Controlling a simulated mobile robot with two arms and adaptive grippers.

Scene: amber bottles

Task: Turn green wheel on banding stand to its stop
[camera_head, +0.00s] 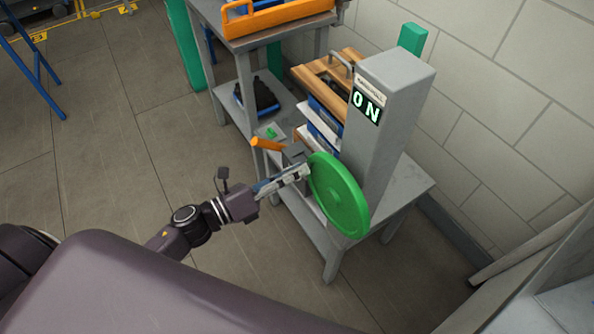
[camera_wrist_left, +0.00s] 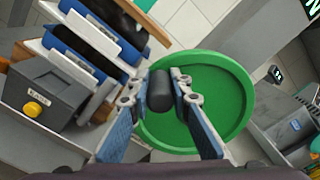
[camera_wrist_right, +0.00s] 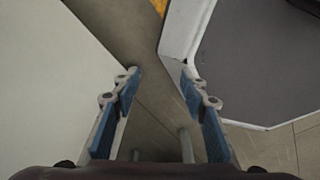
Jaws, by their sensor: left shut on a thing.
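The green wheel (camera_head: 338,197) is mounted on the side of the grey banding stand (camera_head: 392,110), whose small panel (camera_head: 367,104) reads "ON". My left gripper (camera_head: 303,172) is at the wheel's upper left rim. In the left wrist view the wheel (camera_wrist_left: 215,110) fills the middle, and my left gripper (camera_wrist_left: 163,92) is shut on the wheel's dark handle knob (camera_wrist_left: 160,90) near its left edge. My right gripper (camera_wrist_right: 160,85) shows only in the right wrist view; its fingers are apart with nothing between them.
Blue and white stacked trays (camera_wrist_left: 90,45) and a grey box with a yellow button (camera_wrist_left: 33,108) sit beside the wheel. An orange lever (camera_head: 266,144) sticks out near my left gripper. A side table with an orange tray (camera_head: 275,17) stands behind.

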